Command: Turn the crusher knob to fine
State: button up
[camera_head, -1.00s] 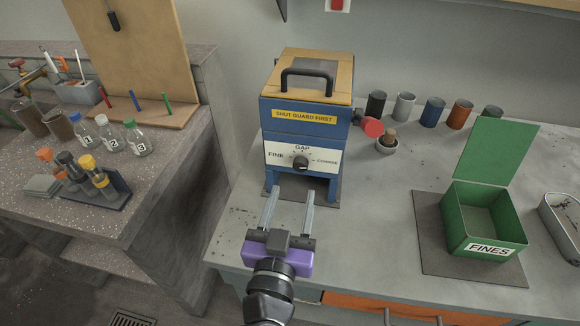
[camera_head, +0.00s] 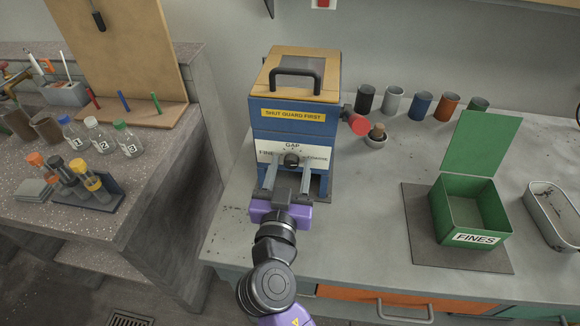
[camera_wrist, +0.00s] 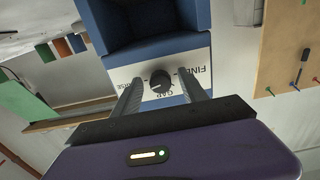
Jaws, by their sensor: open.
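The crusher (camera_head: 294,138) is a blue box with a wood-coloured top and black handle, standing on the bench. Its white front panel reads GAP, with FINE at left and COARSE at right. The black crusher knob (camera_head: 292,160) sits in the middle of that panel; its pointer is too small to read surely. In the wrist view the knob (camera_wrist: 160,83) appears upside down between the two fingers. My gripper (camera_head: 290,168) is open, its grey fingers pointing at the panel, one on each side of the knob. I cannot tell whether they touch it.
Several cups stand behind. An open green FINES box (camera_head: 470,212) is at right. Bottles and a tube rack (camera_head: 85,190) stand on the left counter. Bench between crusher and box is clear.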

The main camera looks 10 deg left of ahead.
grip_shut()
